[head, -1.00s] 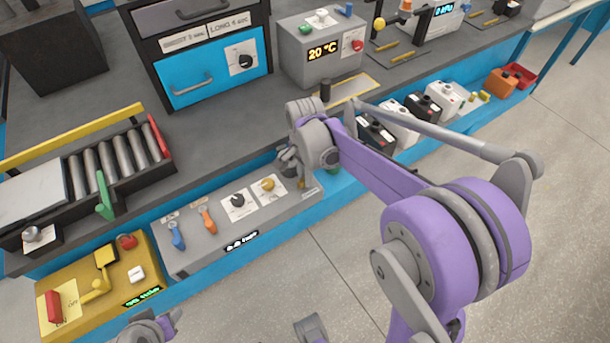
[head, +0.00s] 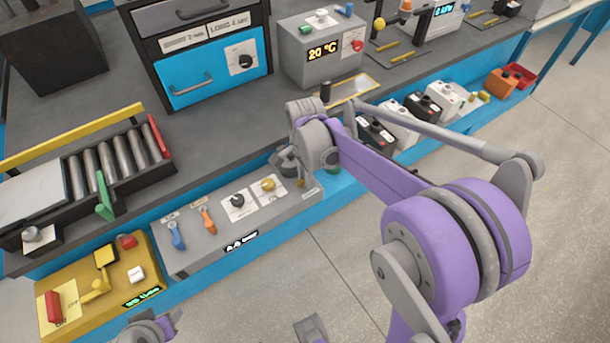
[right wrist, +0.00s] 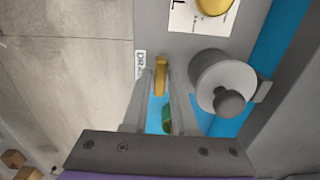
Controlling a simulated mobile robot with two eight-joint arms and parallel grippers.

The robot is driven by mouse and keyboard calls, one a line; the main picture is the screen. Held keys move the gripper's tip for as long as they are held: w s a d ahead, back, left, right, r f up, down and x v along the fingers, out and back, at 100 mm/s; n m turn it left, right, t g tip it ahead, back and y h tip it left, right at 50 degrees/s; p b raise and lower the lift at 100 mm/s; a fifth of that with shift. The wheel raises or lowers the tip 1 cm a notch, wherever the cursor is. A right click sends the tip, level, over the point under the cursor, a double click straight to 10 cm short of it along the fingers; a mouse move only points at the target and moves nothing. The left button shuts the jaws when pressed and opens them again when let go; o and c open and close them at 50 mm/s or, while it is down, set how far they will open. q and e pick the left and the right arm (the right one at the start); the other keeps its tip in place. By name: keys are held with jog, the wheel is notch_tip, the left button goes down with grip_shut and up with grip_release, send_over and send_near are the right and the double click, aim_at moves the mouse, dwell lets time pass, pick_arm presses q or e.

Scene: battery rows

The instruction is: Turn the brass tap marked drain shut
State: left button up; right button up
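The brass drain tap (right wrist: 161,72) is a small upright lever at the right end of the grey panel (head: 205,258), beside a label reading DRAIN (right wrist: 140,66) in the right wrist view. My right gripper (right wrist: 162,80) has its two fingers close on either side of the lever, which fills the narrow gap between the tips. In the head view the tap (head: 301,183) shows only as a small brass bit below my right wrist, which hides the fingers. Part of my left arm's end (head: 147,329) shows at the bottom edge; its fingers cannot be made out.
A grey round knob (right wrist: 223,88) stands close right of my fingers in the right wrist view. The panel also carries blue (head: 176,236) and orange (head: 207,219) levers, a black dial (head: 238,201) and a brass knob (head: 268,185). A yellow box (head: 75,289) stands left.

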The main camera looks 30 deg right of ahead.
jog(key=shift+o, duration=1.2)
jog(key=shift+r, duration=0.1)
notch_tip(320, 180, up, 11)
jog(key=p, duration=0.1)
jog(key=shift+f, duration=0.2)
jog(key=s+a+n+t+p, duration=0.2)
jog(key=s+a+n+p, duration=0.1)
jog(key=s+n, duration=0.5)
jog(key=s+a+n+t+p, duration=0.3)
jog(key=s+n, duration=0.5)
jog(key=n, duration=0.1)
jog(key=shift+s+a+f, duration=0.25)
jog(key=shift+a+f, duration=0.05)
jog(key=shift+a, duration=0.05)
